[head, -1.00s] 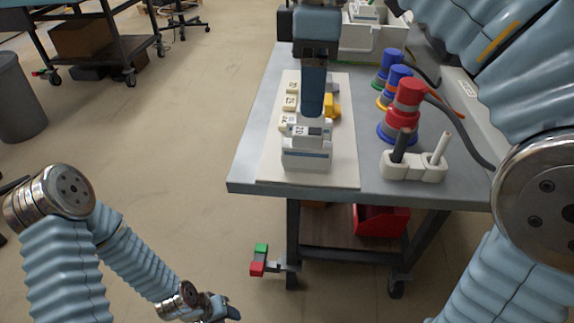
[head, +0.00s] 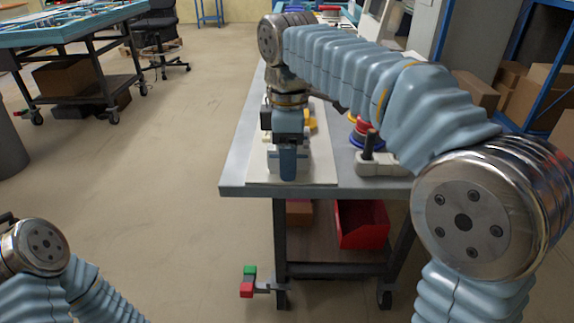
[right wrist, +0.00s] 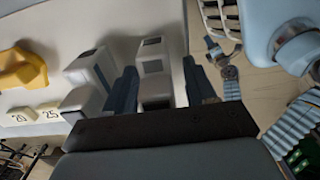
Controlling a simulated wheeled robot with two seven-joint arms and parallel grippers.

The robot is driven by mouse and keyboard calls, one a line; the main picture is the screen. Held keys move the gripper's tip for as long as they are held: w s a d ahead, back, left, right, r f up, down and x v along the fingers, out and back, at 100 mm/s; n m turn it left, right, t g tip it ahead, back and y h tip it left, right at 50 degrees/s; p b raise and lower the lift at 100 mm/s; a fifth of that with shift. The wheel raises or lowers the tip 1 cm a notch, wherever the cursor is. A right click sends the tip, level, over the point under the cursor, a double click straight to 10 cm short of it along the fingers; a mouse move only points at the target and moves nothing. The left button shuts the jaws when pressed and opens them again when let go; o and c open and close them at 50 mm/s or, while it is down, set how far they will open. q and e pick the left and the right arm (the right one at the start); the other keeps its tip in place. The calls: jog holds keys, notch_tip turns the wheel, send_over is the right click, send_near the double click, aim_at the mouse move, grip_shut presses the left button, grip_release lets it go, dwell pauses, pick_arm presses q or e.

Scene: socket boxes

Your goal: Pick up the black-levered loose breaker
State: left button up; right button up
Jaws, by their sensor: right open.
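My right gripper (head: 288,163) is over the near part of the pale board (head: 322,172) on the workbench and hides much of what stands there. In the right wrist view its two blue fingers (right wrist: 160,72) are apart, one on each side of a white breaker-like block (right wrist: 151,52) with dark recesses. I cannot tell whether the fingers touch it, or its lever colour. A second white-and-grey block (right wrist: 86,70) stands just left of the left finger. In the head view a white block (head: 273,158) shows partly behind my gripper. My left gripper is out of view.
A yellow part (right wrist: 22,68) and small tags marked 20 and 25 (right wrist: 48,111) lie on the board. A white holder (head: 378,165) and a red-and-blue stack (head: 361,133) stand right of the board. A red bin (head: 360,224) sits below the bench.

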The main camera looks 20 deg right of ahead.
grip_shut()
dwell(0.3)
